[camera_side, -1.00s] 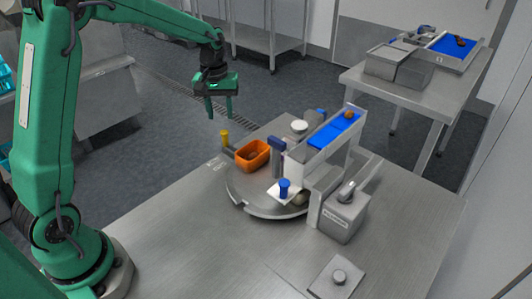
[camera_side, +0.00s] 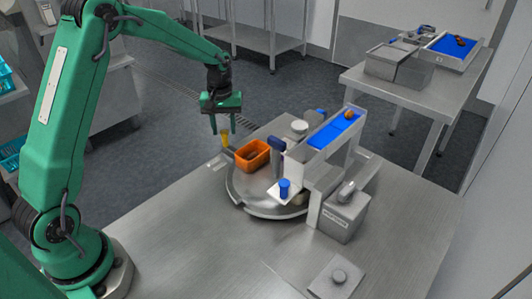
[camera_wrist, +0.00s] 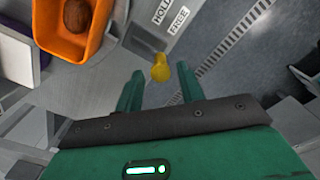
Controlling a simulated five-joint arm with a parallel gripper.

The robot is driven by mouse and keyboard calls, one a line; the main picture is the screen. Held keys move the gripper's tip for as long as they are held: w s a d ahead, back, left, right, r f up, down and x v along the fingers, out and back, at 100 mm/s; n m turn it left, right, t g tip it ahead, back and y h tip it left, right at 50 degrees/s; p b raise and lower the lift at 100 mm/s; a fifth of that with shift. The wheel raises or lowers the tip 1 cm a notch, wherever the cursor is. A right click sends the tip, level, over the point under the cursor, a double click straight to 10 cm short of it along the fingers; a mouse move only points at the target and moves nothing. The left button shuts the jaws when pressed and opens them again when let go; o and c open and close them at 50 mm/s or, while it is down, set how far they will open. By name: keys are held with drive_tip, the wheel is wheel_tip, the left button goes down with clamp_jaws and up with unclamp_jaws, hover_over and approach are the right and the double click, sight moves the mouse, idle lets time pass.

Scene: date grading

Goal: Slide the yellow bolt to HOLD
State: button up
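The yellow bolt (camera_side: 225,139) stands upright at the left rear of the round turntable, beside the orange bin. In the wrist view the bolt's yellow knob (camera_wrist: 160,68) lies between my finger tips, with a gap on each side. Labels HOLD (camera_wrist: 163,11) and FREE (camera_wrist: 179,20) are printed on the metal beyond it, FREE to the right of HOLD. My gripper (camera_side: 225,130) is open, pointing down over the bolt. I see no contact with the bolt, and its exact height against the finger tips is hard to tell.
The orange bin (camera_side: 241,163) holds a brown date (camera_wrist: 78,15), close to the bolt. A blue conveyor (camera_side: 335,130), blue knob (camera_side: 284,187) and grey box (camera_side: 345,218) stand to the right. The front left of the steel table (camera_side: 180,230) is clear.

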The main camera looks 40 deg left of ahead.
sight(224, 132)
drive_tip(key=shift+f, duration=2.05)
clamp_jaws()
